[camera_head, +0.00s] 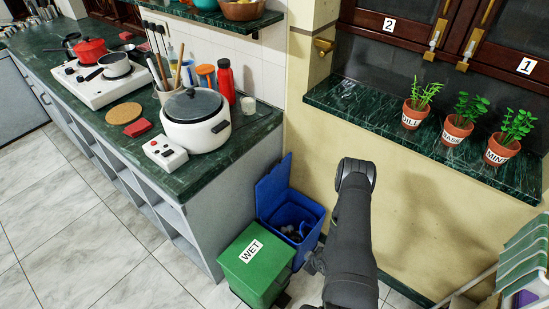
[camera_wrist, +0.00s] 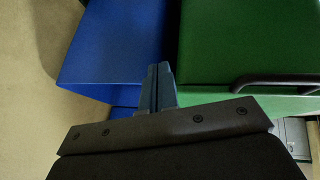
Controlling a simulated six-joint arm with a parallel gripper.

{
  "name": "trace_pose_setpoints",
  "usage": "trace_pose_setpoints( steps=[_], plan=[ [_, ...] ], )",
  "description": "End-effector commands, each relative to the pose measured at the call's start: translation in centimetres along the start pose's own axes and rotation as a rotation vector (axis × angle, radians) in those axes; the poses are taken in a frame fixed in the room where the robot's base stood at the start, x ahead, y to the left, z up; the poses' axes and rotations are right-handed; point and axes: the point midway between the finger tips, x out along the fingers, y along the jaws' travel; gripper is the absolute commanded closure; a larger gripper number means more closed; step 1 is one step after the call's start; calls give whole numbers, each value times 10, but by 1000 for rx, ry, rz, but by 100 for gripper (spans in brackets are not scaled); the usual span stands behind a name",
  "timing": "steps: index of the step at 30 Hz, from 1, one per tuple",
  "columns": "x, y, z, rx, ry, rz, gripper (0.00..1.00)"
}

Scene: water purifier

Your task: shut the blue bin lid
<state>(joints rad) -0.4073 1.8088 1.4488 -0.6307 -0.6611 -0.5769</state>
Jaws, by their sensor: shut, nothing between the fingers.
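The blue bin (camera_head: 314,217) stands on the floor between the counter and the wall. Its lid (camera_head: 272,186) is raised, tilted up on the counter side, and dark contents show inside. In the wrist view, a blue surface of the bin (camera_wrist: 115,45) fills the upper left; I cannot tell which part it is. My gripper (camera_wrist: 159,70) is shut and empty, with its fingertips close to the seam between the blue bin and the green bin. I cannot tell whether they touch. In the head view the gripper is low by the bins' right side, mostly hidden by my arm.
The green bin (camera_head: 255,262), labelled WET, stands directly in front of the blue bin with its lid down. It also fills the wrist view's upper right (camera_wrist: 230,40). The counter (camera_head: 215,168) bounds the left, and a sill with potted herbs (camera_head: 455,130) juts out at right.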

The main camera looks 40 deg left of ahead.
Motion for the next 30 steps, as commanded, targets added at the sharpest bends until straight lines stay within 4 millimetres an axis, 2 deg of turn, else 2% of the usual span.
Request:
trace_pose_setpoints(
  steps=[1, 6, 8, 11, 12, 14, 17, 18, 21, 24, 27, 30],
  plan=[
    [-1, 32, -10, -22, -50, 42, 100],
    [-18, 118, -45, -37, -227, 119, 100],
    [-28, 142, -64, -26, -270, 125, 100],
    [-45, 171, -103, 5, -311, 108, 100],
    [-53, 181, -122, 21, -316, 94, 100],
    [-65, 191, -153, 41, -310, 64, 100],
    [-87, 202, -214, 73, -263, -3, 100],
    [-96, 205, -239, 83, -233, -33, 100],
    [-120, 207, -302, 95, -141, -106, 100],
    [-142, 205, -352, 94, -51, -166, 100],
    [-157, 203, -385, 89, 13, -205, 100],
    [-163, 201, -400, 86, 46, -224, 100]
  ],
)
